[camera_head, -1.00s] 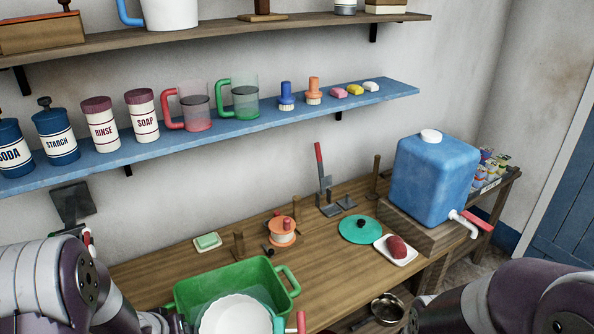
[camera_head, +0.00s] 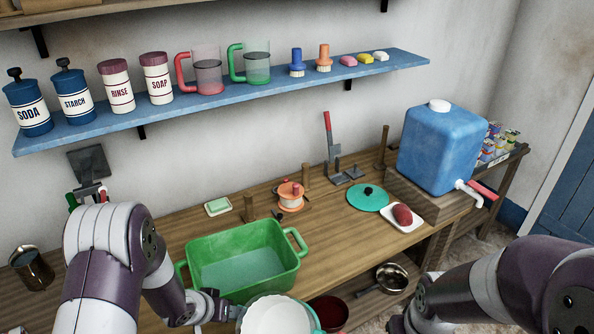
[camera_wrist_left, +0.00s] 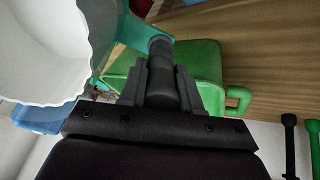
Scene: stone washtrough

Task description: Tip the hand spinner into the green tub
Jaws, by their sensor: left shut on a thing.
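The hand spinner (camera_head: 281,318), a teal bowl with a white scalloped basket inside, is at the bottom edge of the head view and partly cut off. It also shows in the wrist view (camera_wrist_left: 45,50). My left gripper (camera_head: 228,308) is shut on its dark grip, which shows between the fingers (camera_wrist_left: 160,85) in the wrist view. The green tub (camera_head: 207,240) stands on the wooden counter, just beyond and left of the spinner. The spinner appears upright, at the tub's near right side. The basket's contents are not visible.
A blue water tank (camera_head: 440,150) is at right. A dark red bowl (camera_head: 328,312) and metal pot (camera_head: 392,277) sit lower.

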